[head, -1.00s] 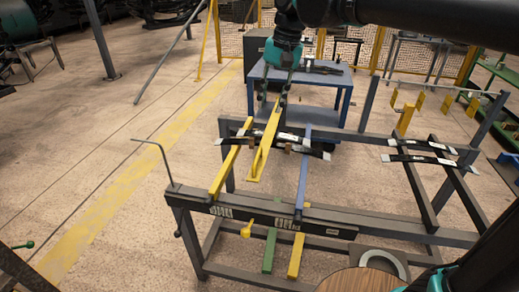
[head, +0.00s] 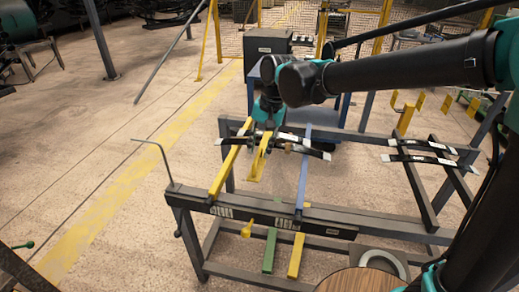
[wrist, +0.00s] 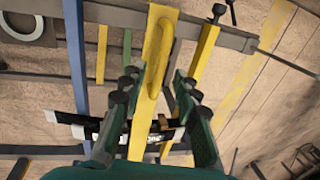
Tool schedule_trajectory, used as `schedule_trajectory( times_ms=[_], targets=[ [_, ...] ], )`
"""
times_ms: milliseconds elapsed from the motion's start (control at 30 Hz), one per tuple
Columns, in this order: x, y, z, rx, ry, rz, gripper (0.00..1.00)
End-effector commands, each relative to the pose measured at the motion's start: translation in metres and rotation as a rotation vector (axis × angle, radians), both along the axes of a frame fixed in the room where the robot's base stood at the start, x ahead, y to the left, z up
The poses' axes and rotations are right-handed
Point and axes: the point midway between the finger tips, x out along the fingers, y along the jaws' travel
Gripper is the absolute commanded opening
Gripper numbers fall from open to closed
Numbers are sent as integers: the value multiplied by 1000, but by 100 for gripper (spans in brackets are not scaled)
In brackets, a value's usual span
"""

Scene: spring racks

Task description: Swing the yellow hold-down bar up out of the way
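The yellow hold-down bar (head: 258,165) has a raised handle and lies over the dark leaf springs (head: 318,153) on the rack. In the head view its far part is hidden by my gripper (head: 267,121), which is low over the springs. In the wrist view the bar (wrist: 156,42) runs between the two fingers of my gripper (wrist: 158,82). The fingers are apart on either side of it, with a visible gap at the right. I cannot tell whether either finger touches it.
A yellow rail (head: 226,172) lies left of the bar and a blue rail (head: 303,172) right of it. A thin bent rod (head: 157,152) stands at the rack's left corner. More springs (head: 430,158) lie at the right. A blue table (head: 349,105) stands behind.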

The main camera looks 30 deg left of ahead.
Motion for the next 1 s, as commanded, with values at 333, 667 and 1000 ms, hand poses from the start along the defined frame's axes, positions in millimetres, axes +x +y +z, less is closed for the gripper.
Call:
schedule_trajectory(
  times_ms=[333, 667, 1000],
  targets=[
    [-1, 1, -8, 0, 0, 0, 31],
    [-1, 1, -8, 0, 0, 0, 0],
    [-1, 1, -8, 0, 0, 0, 0]
  ],
)
